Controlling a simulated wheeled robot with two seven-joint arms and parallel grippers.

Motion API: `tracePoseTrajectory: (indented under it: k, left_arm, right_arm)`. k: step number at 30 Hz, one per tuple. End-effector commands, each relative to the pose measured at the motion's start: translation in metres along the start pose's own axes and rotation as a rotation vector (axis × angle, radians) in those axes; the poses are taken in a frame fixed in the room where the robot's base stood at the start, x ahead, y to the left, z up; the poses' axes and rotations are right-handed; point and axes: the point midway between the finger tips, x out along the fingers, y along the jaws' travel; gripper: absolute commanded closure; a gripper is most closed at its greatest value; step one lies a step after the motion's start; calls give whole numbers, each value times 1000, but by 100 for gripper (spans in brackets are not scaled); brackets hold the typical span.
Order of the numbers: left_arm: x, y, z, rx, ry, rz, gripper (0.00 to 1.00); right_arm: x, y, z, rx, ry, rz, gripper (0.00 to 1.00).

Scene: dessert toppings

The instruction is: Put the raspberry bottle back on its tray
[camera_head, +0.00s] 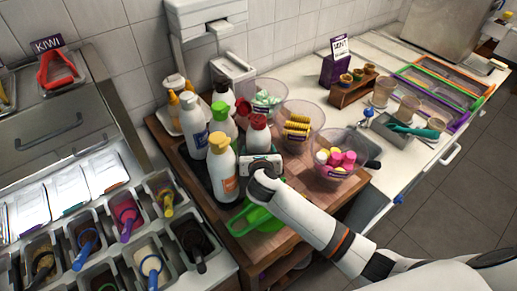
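Several topping bottles stand close together on the wooden counter. A bottle with a red cap (258,124) stands behind my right gripper (258,166); it may be the raspberry bottle, but I cannot read its label. My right arm comes in from the right, and its gripper is just in front of this bottle. Its fingers are hidden or too small to make out, so I cannot tell whether it holds the bottle. A dark tray (203,178) shows partly among the bottles. My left gripper is not in view.
A yellow-capped bottle with an orange label (222,172) stands close left of my gripper. A green scoop (256,220) lies below it. Clear bowls of sweets, including a bowl of pink and yellow pieces (336,160), stand to the right. Topping bins (126,215) fill the left front.

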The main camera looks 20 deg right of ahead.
Motion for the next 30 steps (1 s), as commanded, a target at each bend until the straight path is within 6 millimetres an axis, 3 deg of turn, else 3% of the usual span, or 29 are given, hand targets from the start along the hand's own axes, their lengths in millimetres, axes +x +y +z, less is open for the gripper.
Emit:
tracePoseTrajectory:
  k: [2,3,5,17,30]
  left_arm:
    - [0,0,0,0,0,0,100]
    - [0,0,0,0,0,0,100]
    - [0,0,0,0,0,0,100]
    - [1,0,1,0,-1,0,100]
    - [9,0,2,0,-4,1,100]
  right_arm:
    - [0,-1,-5,2,10,-3,53]
    - [1,0,1,0,0,0,29]
    - [0,0,1,0,0,0,21]
    - [-8,0,0,0,0,-1,21]
    - [-94,0,1,2,0,-2,21]
